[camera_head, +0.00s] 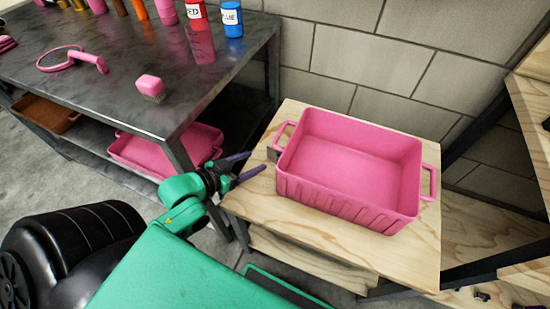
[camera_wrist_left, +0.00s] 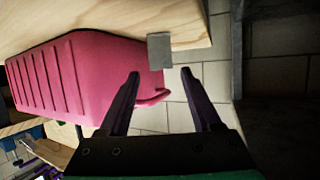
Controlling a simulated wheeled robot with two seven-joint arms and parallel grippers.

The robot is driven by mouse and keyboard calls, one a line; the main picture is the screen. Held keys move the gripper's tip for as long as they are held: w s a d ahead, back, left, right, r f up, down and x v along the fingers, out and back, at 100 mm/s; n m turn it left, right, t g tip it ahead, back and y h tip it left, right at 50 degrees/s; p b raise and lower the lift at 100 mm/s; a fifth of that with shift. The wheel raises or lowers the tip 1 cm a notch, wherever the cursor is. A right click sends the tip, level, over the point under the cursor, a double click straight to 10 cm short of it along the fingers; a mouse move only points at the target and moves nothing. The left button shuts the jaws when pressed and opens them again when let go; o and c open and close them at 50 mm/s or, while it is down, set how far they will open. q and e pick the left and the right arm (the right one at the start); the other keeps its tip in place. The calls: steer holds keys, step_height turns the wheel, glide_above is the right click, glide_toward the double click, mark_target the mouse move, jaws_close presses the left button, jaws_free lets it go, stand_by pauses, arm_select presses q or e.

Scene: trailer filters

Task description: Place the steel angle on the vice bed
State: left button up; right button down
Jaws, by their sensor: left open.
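A small grey piece, which looks like the steel angle (camera_head: 272,154), is at the left edge of the wooden table, beside the pink tub's left handle. In the left wrist view the steel angle (camera_wrist_left: 159,50) shows as a plain grey rectangle at the wood's edge, just beyond the fingertips. My left gripper (camera_head: 257,162) is open and empty, its two dark purple fingers pointing at the steel angle. In the left wrist view the gap between the fingertips (camera_wrist_left: 160,73) is lined up with it, without visible contact. I cannot make out a vice bed. My right gripper is not in view.
The pink tub (camera_head: 345,168) stands empty on the wooden table (camera_head: 415,262), close to the steel angle. A dark metal bench (camera_head: 105,85) at left holds a brush (camera_head: 150,88) and several bottles. A block wall (camera_head: 400,60) stands behind. A floor gap separates bench and table.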

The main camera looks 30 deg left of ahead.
mark_target(271, 153)
arm_select(q)
steer(key=b+x, duration=0.2)
steer(key=x, duration=0.6)
steer(key=shift+w+f, duration=0.1)
steer(key=shift+w+d+f, duration=0.15)
steer(key=shift+w, duration=0.2)
jaws_close()
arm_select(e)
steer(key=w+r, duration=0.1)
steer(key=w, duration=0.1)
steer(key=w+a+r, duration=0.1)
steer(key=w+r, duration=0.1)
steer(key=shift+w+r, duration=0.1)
arm_select(q)
steer(key=shift+r, duration=0.2)
